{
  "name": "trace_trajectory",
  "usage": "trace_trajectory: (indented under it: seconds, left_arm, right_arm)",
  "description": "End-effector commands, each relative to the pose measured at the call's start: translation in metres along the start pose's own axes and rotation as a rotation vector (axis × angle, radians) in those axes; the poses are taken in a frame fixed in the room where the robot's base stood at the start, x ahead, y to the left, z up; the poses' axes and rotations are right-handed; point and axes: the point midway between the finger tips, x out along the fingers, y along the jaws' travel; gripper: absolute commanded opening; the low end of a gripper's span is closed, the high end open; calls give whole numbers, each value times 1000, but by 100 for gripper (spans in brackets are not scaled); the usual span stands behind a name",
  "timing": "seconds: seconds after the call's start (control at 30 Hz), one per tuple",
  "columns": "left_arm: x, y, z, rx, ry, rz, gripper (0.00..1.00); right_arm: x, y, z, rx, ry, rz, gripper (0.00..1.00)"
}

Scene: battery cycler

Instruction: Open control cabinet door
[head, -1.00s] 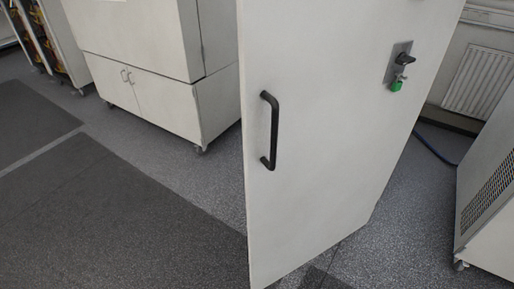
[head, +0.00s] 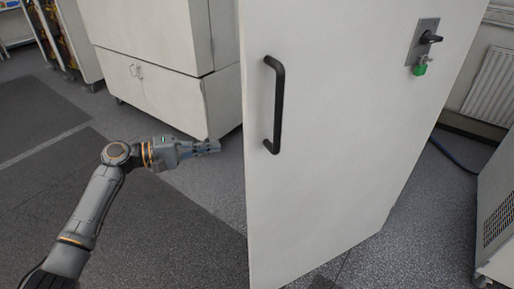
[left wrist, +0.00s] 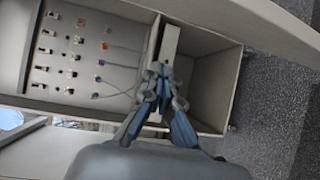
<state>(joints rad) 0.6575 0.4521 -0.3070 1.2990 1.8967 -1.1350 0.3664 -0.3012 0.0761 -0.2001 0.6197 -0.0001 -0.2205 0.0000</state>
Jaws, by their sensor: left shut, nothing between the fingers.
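A tall white cabinet door (head: 320,180) fills the middle of the head view. It has a black vertical bar handle (head: 277,105) near its left edge and a black latch on a grey plate (head: 424,42) at the upper right, with a green padlock-like piece (head: 419,69) hanging below. My left gripper (head: 216,147) is shut and empty, just left of the door's left edge and below handle mid-height, apart from the handle. In the left wrist view its fingers (left wrist: 160,82) point toward an open white enclosure. My right gripper is not in view.
The enclosure in the wrist view has a panel with rows of small connectors (left wrist: 75,50) and an empty-looking compartment (left wrist: 212,85). A white two-door cabinet (head: 160,90) stands behind at left. A vented unit (head: 498,215) stands at right. Grey floor (head: 200,225) is open at left.

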Motion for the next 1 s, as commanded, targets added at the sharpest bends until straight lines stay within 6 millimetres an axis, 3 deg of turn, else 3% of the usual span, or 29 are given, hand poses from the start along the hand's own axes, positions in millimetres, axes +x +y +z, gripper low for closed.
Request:
trace_trajectory:
  seconds: [0.03, 0.1, 0.2, 0.37, 0.77, 1.0]
  left_arm:
    - [-2, 20, 7, 15, -40, 35, 0]
    - [-4, 41, 15, 21, -81, 69, 0]
    - [-3, 54, 21, 24, -109, 90, 0]
    - [15, 59, 24, 23, -112, 93, 0]
    - [98, 66, 32, 24, -109, 92, 0]
    - [98, 64, 64, 22, -107, 90, 0]
  right_arm:
    - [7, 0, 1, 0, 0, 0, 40]
    - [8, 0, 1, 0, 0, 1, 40]
    - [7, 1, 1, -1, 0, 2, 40]
    - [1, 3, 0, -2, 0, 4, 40]
    - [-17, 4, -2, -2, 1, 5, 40]
    - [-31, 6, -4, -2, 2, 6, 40]
